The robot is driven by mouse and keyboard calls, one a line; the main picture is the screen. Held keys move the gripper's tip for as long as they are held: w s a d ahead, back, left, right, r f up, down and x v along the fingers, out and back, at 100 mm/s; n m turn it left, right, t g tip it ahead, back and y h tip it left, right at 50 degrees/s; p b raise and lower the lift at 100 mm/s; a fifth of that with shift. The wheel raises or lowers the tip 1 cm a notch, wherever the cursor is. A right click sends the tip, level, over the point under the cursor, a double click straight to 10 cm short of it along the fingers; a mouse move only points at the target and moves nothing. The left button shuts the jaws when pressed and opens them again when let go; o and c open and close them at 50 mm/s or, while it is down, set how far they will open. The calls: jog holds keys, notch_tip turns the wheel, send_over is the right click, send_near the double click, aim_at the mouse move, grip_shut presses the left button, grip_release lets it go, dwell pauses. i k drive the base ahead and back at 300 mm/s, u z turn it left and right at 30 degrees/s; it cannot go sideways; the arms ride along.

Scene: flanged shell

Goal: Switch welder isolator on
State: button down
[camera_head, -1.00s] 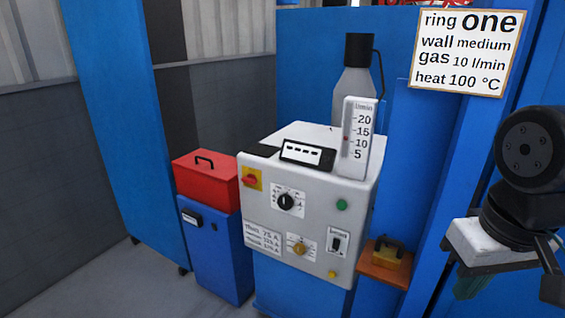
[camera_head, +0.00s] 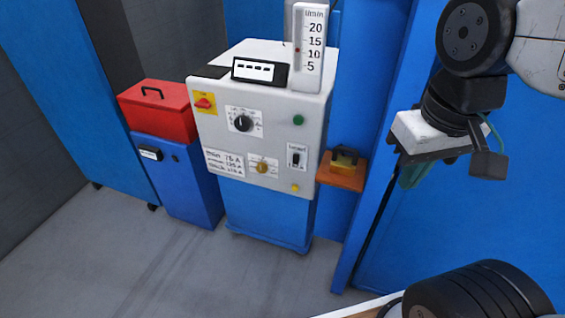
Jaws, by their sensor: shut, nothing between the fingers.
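The welder (camera_head: 278,150) is a light grey cabinet on a blue base, left of centre in the head view. Its isolator (camera_head: 204,103) is a red rotary handle on a yellow plate at the upper left of the front panel. The handle looks roughly sideways and slightly tilted; its markings are too small to read. My gripper (camera_head: 412,173) hangs at the right, well apart from the welder and the isolator. It points downward, is shut and holds nothing that I can see.
A black selector knob (camera_head: 243,123), a yellow knob (camera_head: 262,168), a black rocker switch (camera_head: 296,157) and a green button (camera_head: 298,119) share the panel. A red box (camera_head: 158,110) on a blue cabinet stands left. An orange shelf (camera_head: 341,175) juts out right. Floor in front is clear.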

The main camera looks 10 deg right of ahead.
aim_at(204, 104)
jog(key=u, duration=0.45)
jog(key=k, duration=0.6)
jog(key=u, duration=1.05)
jog(key=i, duration=1.25)
jog(key=z, duration=0.95)
jog(key=i, duration=0.4)
jog(key=z, duration=0.45)
